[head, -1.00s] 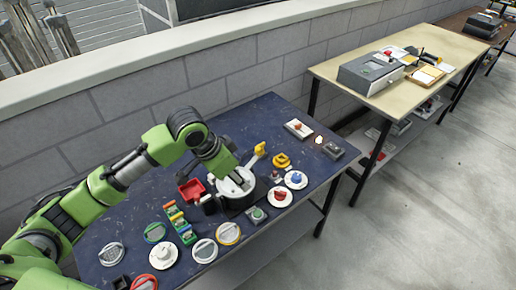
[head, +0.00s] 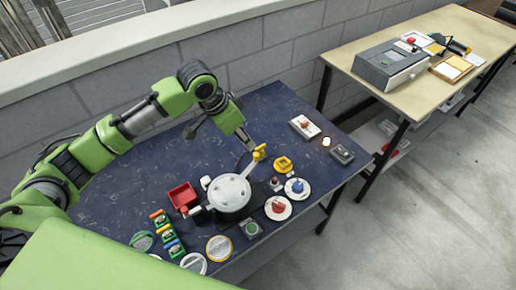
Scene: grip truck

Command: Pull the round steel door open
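The round steel door (head: 229,191) looks like a flat grey disc on a dark round body on the blue table. It appears to lie level, and I cannot tell any gap at its rim. A yellow handle-like piece (head: 259,153) rises just behind and to the right of it. My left gripper (head: 249,146) reaches down from the left beside this yellow piece. Its fingers are small and dark, so I cannot tell whether they are open or touch the yellow piece. My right gripper is not in view.
The blue table (head: 115,195) also bears a red bin (head: 183,196), a row of coloured blocks (head: 168,234), several round dials, and a red knob on a white disc (head: 278,207). A pale table (head: 349,58) with a grey box stands at the back right. A block wall runs behind.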

